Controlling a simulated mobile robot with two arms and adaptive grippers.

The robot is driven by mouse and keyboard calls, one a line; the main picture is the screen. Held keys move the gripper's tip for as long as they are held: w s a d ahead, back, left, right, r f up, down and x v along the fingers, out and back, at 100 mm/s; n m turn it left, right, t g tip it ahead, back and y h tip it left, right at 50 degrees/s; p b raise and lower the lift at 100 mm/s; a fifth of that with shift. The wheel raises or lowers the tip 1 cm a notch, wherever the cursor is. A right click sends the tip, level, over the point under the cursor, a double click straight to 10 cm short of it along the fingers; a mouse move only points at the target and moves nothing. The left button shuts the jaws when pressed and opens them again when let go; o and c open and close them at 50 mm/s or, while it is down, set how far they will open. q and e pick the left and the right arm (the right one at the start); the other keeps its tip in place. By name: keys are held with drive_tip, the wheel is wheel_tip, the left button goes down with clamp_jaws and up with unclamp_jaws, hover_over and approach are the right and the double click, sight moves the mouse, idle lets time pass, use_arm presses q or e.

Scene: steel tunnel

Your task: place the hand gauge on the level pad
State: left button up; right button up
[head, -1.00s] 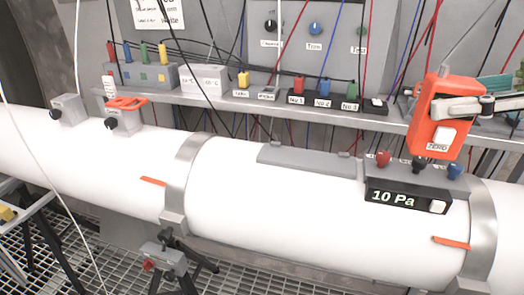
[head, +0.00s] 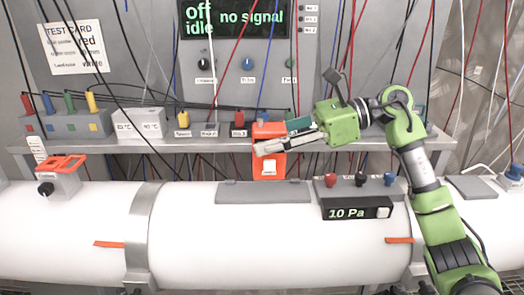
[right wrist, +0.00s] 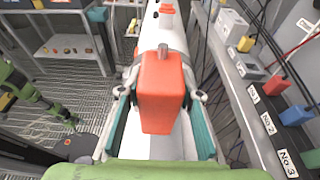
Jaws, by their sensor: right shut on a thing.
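The hand gauge is an orange box (head: 268,133) with a white label, held upright. My right gripper (head: 290,145) comes from the right and is shut on it. In the right wrist view the gauge (right wrist: 162,92) sits between the two fingers, with the white pipe behind and below it. A flat grey plate (head: 263,193) on top of the pipe looks like the level pad. The gauge appears above this plate's back edge, with no clear contact. A green arm, seemingly my left one, shows at the left of the right wrist view; its gripper is unclear.
A grey block with red, black and blue knobs and a "10 Pa" display (head: 357,208) stands right of the plate. A shelf (head: 160,146) with labelled blocks runs behind. Cables hang in front of the panel. An orange-handled valve (head: 60,178) is far left.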

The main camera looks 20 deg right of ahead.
sight(263, 160)
drive_tip(key=shift+w+a+f+p, duration=0.1)
drive_tip(key=shift+w+f+p, duration=0.2)
drive_tip(key=shift+w+f, duration=0.65)
drive_tip(key=f, duration=0.1)
drive_tip(key=f+p, duration=0.2)
drive_tip(key=shift+w+a, duration=0.2)
drive_tip(key=shift+w, duration=0.05)
drive_tip(key=shift+f, duration=0.5)
drive_tip(key=shift+d, duration=0.1)
drive_tip(key=shift+f, duration=0.1)
drive_tip(key=shift+f, duration=0.15)
drive_tip(key=o, duration=1.3)
